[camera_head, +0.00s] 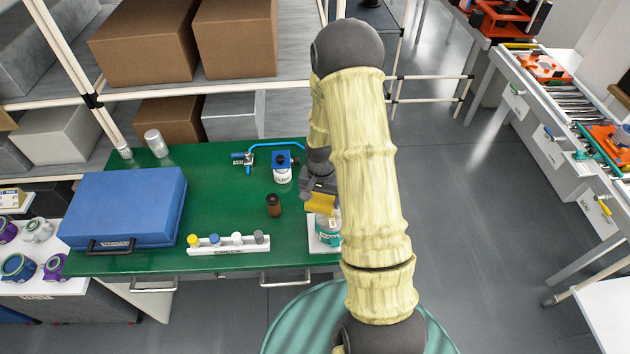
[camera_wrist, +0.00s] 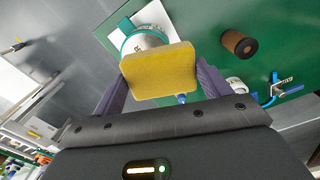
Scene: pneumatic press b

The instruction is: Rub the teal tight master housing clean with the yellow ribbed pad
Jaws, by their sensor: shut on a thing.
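My gripper (camera_head: 316,190) is shut on the yellow ribbed pad (camera_head: 321,204) at the right part of the green table. In the wrist view the yellow pad (camera_wrist: 160,70) sits between the two purple fingers. The teal and white housing (camera_head: 328,232) stands on a white plate at the table's right front, partly hidden by my arm. In the wrist view the housing (camera_wrist: 145,40) is just beyond the pad, which overlaps its lower edge. I cannot tell whether the pad touches it.
A labelled rack (camera_head: 228,249) with several coloured caps lies along the front edge. A blue case (camera_head: 125,205) fills the left. A blue-topped device (camera_head: 282,166) with a blue hose stands at the back. The middle of the green table (camera_head: 225,190) is clear.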

